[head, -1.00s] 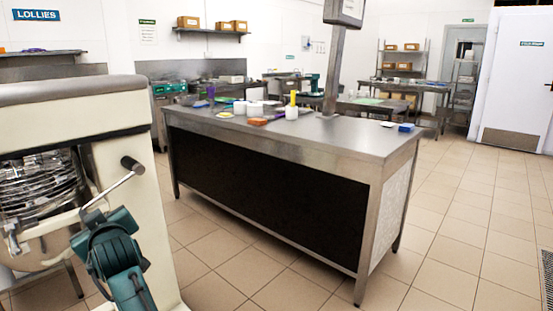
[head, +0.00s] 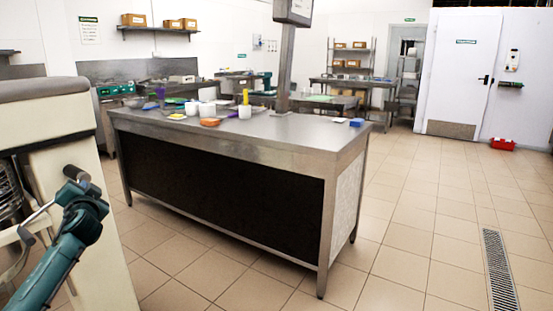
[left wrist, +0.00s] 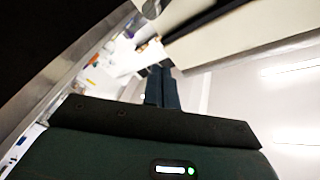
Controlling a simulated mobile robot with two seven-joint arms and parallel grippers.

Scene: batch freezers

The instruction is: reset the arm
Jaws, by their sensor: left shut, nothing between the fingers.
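My left arm comes in at the lower left of the head view, in front of a cream-coloured machine (head: 85,235). My left gripper (head: 84,190) is at its upper end, small and hard to make out beside the machine's metal lever. In the left wrist view its two dark fingers (left wrist: 162,87) lie close together, shut with nothing between them. My right gripper is in neither view.
A steel counter (head: 290,143) with a dark front stands in the middle, holding white tubs, a yellow bottle and other small items. A floor drain (head: 497,270) runs at the right. Open tiled floor lies right of the counter.

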